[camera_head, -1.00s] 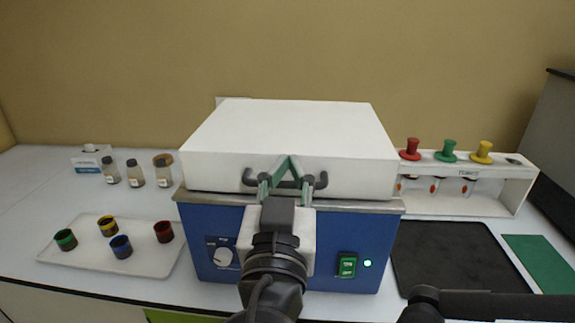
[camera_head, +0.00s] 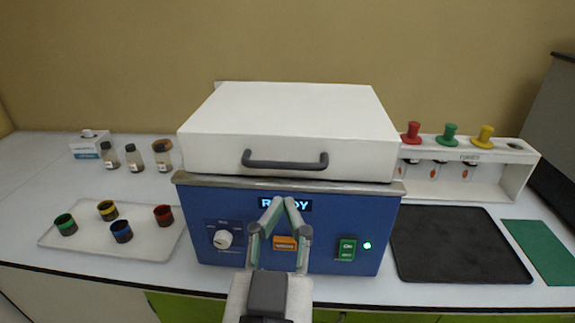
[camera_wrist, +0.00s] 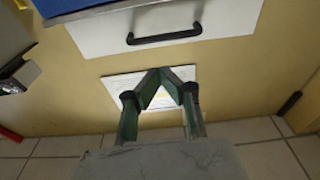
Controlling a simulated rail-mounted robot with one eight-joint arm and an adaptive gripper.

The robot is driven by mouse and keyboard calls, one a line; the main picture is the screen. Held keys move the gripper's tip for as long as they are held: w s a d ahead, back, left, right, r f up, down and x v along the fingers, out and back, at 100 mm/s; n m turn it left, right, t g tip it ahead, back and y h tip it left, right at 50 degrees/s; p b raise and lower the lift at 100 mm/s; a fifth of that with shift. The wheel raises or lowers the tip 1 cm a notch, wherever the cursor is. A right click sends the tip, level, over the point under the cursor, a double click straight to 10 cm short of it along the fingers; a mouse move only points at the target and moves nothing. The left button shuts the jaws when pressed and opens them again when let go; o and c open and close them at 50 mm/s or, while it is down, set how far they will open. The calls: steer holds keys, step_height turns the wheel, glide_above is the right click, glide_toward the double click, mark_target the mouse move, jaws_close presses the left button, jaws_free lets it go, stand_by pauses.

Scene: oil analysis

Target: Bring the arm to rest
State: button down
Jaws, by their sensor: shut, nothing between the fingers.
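My gripper (camera_head: 284,203) is shut and empty, its two green fingers meeting at the tips. In the head view it stands in front of the blue machine (camera_head: 340,215), below the white lid's dark handle (camera_head: 285,160). The lid (camera_head: 290,112) lies flat on top of the machine. The gripper also shows in the wrist view (camera_wrist: 161,76), with a white panel with a black handle (camera_wrist: 164,36) ahead of it. Whether the gripper touches the machine I cannot tell.
A tray (camera_head: 165,252) with several colored cups is at left, with small bottles (camera_head: 135,157) behind it. A white rack (camera_head: 520,165) with red, green and yellow knobs stands at right. A black mat (camera_head: 460,245) and a green mat (camera_head: 545,250) lie in front of it.

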steer(key=w+d+f+g, duration=0.2)
steer(key=d+f+g, duration=0.4)
steer(key=d, duration=0.4)
steer(key=w+d+f+g+y, duration=0.1)
steer(key=w+d+f+g, duration=0.2)
steer(key=d+f+g, duration=0.3)
steer(key=d+f, duration=0.3)
steer(key=d, duration=0.2)
steer(key=shift+w+d+n+g, duration=0.3)
